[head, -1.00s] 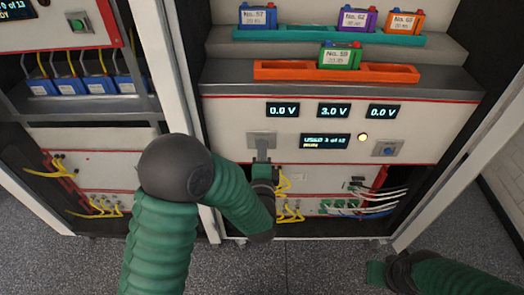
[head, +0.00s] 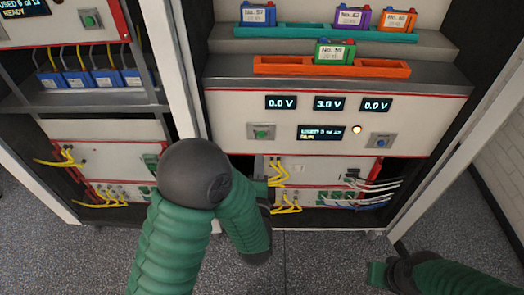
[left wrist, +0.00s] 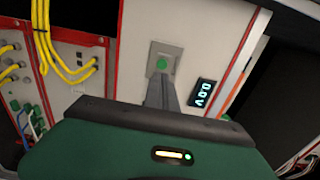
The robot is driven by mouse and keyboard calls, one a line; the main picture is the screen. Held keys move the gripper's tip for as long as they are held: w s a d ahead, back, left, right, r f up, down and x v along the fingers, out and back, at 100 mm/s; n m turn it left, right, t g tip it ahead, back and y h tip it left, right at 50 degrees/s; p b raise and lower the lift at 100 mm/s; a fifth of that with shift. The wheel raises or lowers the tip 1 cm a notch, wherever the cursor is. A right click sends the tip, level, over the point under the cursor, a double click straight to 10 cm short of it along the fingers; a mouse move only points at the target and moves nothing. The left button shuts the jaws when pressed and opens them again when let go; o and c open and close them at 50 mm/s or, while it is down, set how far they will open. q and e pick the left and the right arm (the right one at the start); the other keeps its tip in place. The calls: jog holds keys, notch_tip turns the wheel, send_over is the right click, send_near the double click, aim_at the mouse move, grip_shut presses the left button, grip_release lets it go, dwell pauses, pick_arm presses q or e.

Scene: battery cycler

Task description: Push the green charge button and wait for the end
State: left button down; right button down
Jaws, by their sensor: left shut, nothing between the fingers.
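The green charge button (head: 261,132) sits on a grey square plate on the white cycler panel, below the left 0.0 V display. It also shows in the left wrist view (left wrist: 162,64). My left gripper (left wrist: 161,82) is shut and empty, its fingertips just below the button in that view; contact cannot be told. In the head view my left arm hides most of this gripper. The green battery (head: 335,52) stands in the middle of the orange tray (head: 277,67). The middle display (head: 329,103) reads 3.0 V. My right gripper (head: 376,274) is low at right, its fingers not clear.
A blue button (head: 380,141) is at the panel's right, near a lit yellow lamp (head: 357,130) and a status screen (head: 320,133). Several batteries stand in the teal tray (head: 290,31) above. Yellow cables (head: 277,172) hang below the panel. A white post (head: 180,75) stands at left.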

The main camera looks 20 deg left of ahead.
pick_arm(q)
jog(key=v, duration=0.5)
jog(key=shift+w+d+r, duration=0.1)
jog(key=shift+d+r, duration=0.1)
jog(key=shift+d, duration=0.15)
jog(key=shift+a, duration=0.3)
jog(key=shift+d, duration=0.15)
